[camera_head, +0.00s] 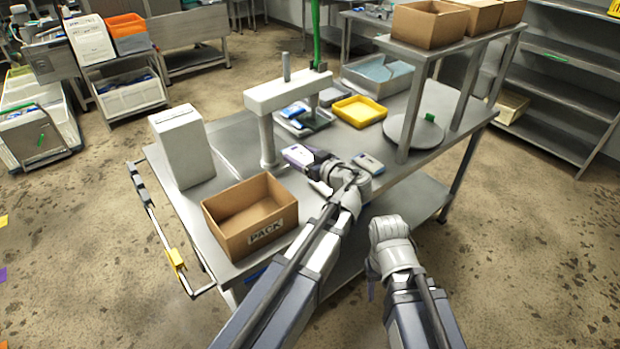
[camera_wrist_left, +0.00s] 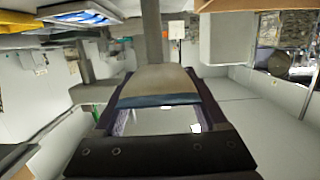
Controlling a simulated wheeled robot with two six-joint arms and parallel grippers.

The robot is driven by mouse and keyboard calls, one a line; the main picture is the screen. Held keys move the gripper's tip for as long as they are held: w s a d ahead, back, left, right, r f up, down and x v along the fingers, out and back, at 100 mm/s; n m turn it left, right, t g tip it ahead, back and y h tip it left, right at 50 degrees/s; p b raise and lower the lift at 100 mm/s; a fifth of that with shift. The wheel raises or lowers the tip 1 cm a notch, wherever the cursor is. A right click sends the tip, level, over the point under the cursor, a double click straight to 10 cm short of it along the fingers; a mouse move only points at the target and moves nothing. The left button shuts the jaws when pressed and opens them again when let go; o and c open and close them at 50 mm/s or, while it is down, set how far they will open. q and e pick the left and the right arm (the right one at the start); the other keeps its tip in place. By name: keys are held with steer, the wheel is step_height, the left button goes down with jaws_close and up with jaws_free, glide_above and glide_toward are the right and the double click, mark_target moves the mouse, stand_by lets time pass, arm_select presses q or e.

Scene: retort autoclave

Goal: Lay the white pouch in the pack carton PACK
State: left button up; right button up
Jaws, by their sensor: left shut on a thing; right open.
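The pack carton PACK (camera_head: 268,235) is an open brown box at the near left of the steel table, with its label facing me and its inside empty as far as I see. My left gripper (camera_head: 305,160) is over the table, right of and beyond the carton. It is shut on a pale pouch, which I take as the white pouch (camera_wrist_left: 160,82); in the left wrist view it looks greyish with a blue band and lies between the dark fingers. In the head view it is mostly hidden. My right gripper (camera_head: 385,255) is off the table's front edge; its fingertips are hard to see.
A white box (camera_head: 182,147) stands behind the carton. A white post with a crossbar (camera_head: 288,92) stands beyond my left gripper. A yellow tray (camera_head: 360,111), a grey device (camera_head: 368,163) and a round plate (camera_head: 413,131) are on the table. A raised shelf stands at right.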

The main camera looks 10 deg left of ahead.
mark_target(302, 204)
arm_select(q)
step_height(302, 204, down, 17)
steer(key=b, duration=1.6)
arm_select(e)
step_height(302, 204, down, 17)
arm_select(q)
steer(key=shift+f+b, duration=0.25)
steer(key=shift+b, duration=0.15)
steer(key=o, duration=1.3)
steer(key=shift+r, duration=0.1)
arm_select(e)
steer(key=shift+f, duration=0.15)
arm_select(q)
steer(key=shift+o, duration=0.2)
